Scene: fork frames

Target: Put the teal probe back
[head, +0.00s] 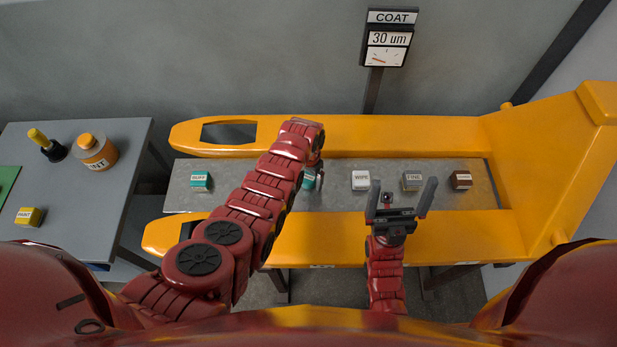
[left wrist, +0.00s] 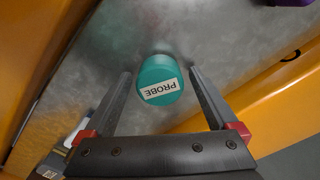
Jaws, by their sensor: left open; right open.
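The teal probe (left wrist: 159,73) stands on the grey metal surface with its PROBE label showing in the left wrist view. In the head view the probe (head: 308,180) is partly hidden by my left arm. My left gripper (left wrist: 162,95) is open, with one finger on each side of the probe. In the head view this gripper (head: 315,178) is mostly hidden behind its own arm. My right gripper (head: 401,194) is open and empty, over the near side of the grey surface, with its fingers pointing away.
The grey surface (head: 335,196) lies between two yellow forks (head: 400,135). It also bears a teal BUFF block (head: 201,181), a white WIPE block (head: 361,180), a FINE block (head: 412,181) and a brown block (head: 461,179). A COAT gauge (head: 388,37) stands behind. A side table (head: 75,215) is at left.

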